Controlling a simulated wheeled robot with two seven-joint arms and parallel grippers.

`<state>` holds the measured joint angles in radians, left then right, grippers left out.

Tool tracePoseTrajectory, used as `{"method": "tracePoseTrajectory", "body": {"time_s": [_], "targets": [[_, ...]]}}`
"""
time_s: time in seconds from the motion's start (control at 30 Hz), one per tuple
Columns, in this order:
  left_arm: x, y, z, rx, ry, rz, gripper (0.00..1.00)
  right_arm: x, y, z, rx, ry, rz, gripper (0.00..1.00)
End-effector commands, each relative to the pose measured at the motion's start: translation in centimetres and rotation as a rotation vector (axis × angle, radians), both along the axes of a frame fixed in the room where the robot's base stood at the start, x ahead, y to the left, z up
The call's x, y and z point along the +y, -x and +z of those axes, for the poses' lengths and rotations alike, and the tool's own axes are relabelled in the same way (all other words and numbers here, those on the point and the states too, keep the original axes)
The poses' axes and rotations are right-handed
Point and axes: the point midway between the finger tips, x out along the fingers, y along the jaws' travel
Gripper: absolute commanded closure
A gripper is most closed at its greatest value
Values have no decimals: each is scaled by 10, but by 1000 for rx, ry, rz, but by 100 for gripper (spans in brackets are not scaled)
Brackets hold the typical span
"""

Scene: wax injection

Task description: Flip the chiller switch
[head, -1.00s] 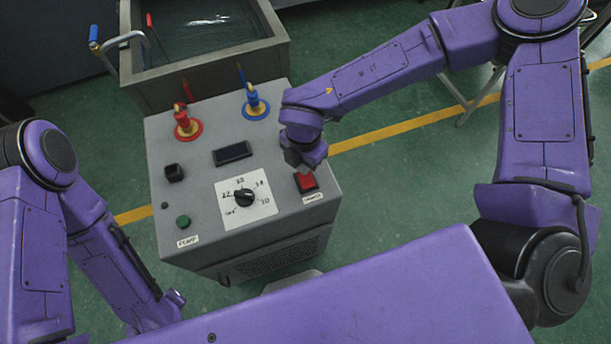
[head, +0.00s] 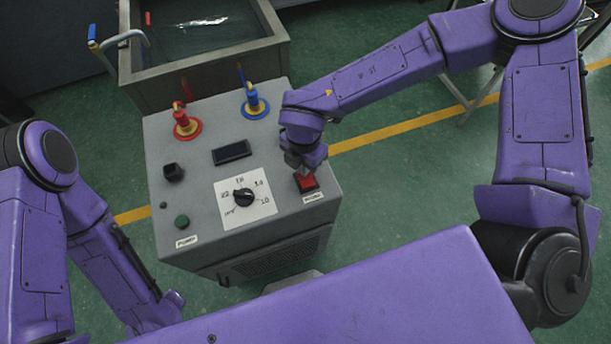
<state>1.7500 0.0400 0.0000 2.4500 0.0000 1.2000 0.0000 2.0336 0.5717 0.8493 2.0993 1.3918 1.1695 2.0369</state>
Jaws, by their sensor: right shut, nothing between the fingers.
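The grey chiller unit (head: 205,150) stands in the middle of the head view. A red rocker switch (head: 307,183) sits at the right of its top panel, with a small white label below it. My right gripper (head: 303,169) is shut and empty, pointing down at the back edge of the red switch. It covers part of the switch, and I cannot tell whether the tips touch it. My left arm reaches down at the lower left, and its gripper is not visible.
The panel also carries a black dial (head: 243,197), a green button (head: 182,222), a black knob (head: 174,172), a dark display (head: 231,152), a red fitting (head: 184,121) and a blue fitting (head: 254,102). A grey water tank (head: 205,75) stands behind.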

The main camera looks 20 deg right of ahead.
Motion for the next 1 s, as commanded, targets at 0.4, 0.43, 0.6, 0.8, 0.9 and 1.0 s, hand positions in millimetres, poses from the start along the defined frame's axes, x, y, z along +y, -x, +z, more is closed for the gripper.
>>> {"method": "tracePoseTrajectory", "body": {"time_s": [0.4,0.43,0.6,0.8,0.9,1.0], "targets": [[0,0,-5,0,0,0,60,0,0,-7,0,0,0,100],[0,0,-6,0,0,0,60,0,0,-7,0,0,0,100],[0,0,-8,0,0,0,60,0,0,-10,0,0,0,100],[0,0,-2,0,0,0,60,0,0,-3,1,1,0,100],[0,0,7,0,0,0,60,0,0,7,0,0,0,100],[0,0,16,0,0,0,60,0,0,17,0,0,0,100]]}}
